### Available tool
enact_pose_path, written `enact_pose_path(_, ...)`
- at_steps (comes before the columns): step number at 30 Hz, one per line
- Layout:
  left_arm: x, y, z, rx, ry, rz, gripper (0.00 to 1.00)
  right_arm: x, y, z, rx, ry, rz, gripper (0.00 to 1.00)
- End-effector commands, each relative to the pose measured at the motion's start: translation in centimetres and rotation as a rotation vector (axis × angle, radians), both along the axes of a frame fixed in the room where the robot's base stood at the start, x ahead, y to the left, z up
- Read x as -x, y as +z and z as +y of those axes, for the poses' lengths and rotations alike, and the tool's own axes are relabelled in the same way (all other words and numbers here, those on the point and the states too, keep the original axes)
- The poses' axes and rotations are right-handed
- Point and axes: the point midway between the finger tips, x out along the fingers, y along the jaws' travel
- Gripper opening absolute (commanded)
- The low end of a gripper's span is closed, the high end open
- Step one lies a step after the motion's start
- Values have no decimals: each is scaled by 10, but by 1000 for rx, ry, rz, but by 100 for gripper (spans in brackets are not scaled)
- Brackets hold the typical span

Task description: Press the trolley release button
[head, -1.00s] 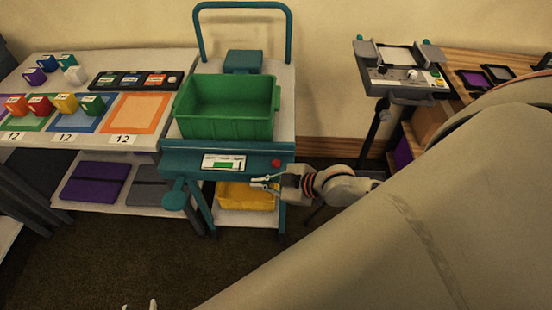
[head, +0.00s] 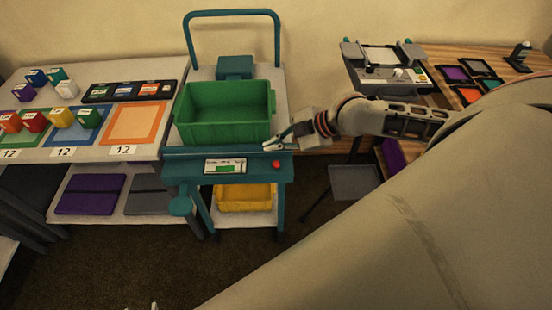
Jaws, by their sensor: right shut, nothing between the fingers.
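The teal trolley (head: 182,164) stands in the middle of the head view, with a red round button (head: 277,164) at the right end of its front panel. A small display (head: 224,166) with a green patch sits left of the button. My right gripper (head: 266,146) is shut and empty. In the picture its fingertips point left just above the button, near the front lower edge of the green crate; I cannot tell whether they touch anything. The button is in plain view. A tiny pale bit at the bottom edge may be my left gripper (head: 155,306); its jaws cannot be made out.
The green crate (head: 222,139) stands on the trolley top, and a yellow bin (head: 244,198) sits on its lower shelf. A table with coloured blocks and mats (head: 138,122) adjoins on the left. A grey device on a stand (head: 384,70) is at right.

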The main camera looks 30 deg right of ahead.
Motion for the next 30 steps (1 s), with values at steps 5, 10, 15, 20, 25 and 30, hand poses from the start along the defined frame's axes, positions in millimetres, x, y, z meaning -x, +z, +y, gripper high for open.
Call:
enact_pose_path(5, 3, 2, 5, -6, 6, 9, 40, -1, 23, -17, 58, 42, 6, 0)
enact_pose_path(10, 3, 1, 6, -9, 7, 11, 40, 0, 27, -21, 68, 52, 10, 0)
enact_pose_path(15, 4, 0, 8, -14, 3, 12, 40, 0, 26, -20, 68, 51, 10, 0)
enact_pose_path(20, 4, 0, 10, -19, 0, 12, 40, 0, 25, -20, 67, 50, 11, 0)
enact_pose_path(25, 4, 0, 11, -20, -1, 11, 40, 0, 13, -20, 66, 50, 11, 0)
enact_pose_path(30, 3, 0, 11, -19, 0, 9, 40, 0, -8, -20, 65, 49, 12, 0)
